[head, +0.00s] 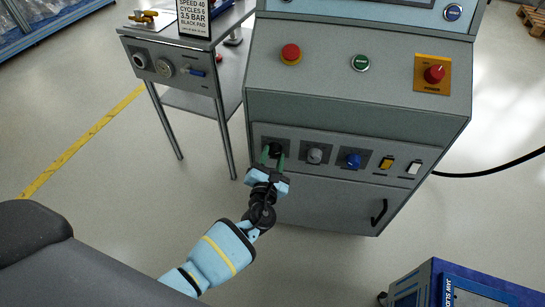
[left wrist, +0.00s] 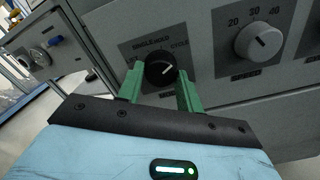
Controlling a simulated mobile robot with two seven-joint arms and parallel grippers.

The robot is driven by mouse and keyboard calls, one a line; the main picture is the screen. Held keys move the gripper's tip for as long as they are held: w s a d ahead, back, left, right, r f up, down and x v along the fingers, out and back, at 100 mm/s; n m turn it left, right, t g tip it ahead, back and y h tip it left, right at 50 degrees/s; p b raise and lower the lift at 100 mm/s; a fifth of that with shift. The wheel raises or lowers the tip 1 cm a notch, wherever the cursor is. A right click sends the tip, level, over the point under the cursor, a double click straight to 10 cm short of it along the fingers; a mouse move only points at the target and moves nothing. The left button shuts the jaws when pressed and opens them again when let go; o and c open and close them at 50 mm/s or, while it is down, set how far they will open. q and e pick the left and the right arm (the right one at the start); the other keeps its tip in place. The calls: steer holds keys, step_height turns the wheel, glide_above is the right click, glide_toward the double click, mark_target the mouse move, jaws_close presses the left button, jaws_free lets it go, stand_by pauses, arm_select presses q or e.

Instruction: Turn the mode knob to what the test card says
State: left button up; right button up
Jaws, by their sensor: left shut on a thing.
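The black mode knob (head: 275,148) is at the left end of the lower row on the grey machine's front. In the left wrist view the knob (left wrist: 158,67) has a white pointer line slanting up to the right, towards the word CYCLE; the words at its upper left look like SINGLE and HOLD. My left gripper (head: 274,156) is shut on the knob, one green finger on each side. The test card (head: 194,14) stands on the side cart; it reads speed 40, cycles 6, 3.5 bar, black pad, and its top is cut off. My right gripper is out of view.
Right of the mode knob are a grey knob (head: 315,156), a blue knob (head: 353,160), a yellow switch (head: 386,163) and a white switch (head: 413,168). Red and green buttons sit on the panel above. A blue box (head: 415,285) stands at lower right.

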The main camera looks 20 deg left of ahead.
arm_select(q)
steer(key=o, duration=1)
steer(key=shift+s, duration=0.1)
steer(key=s, duration=0.3)
steer(key=s+d+p, duration=0.1)
steer(key=s, duration=0.3)
steer(key=shift+s+d, duration=0.2)
steer(key=shift+s, duration=0.05)
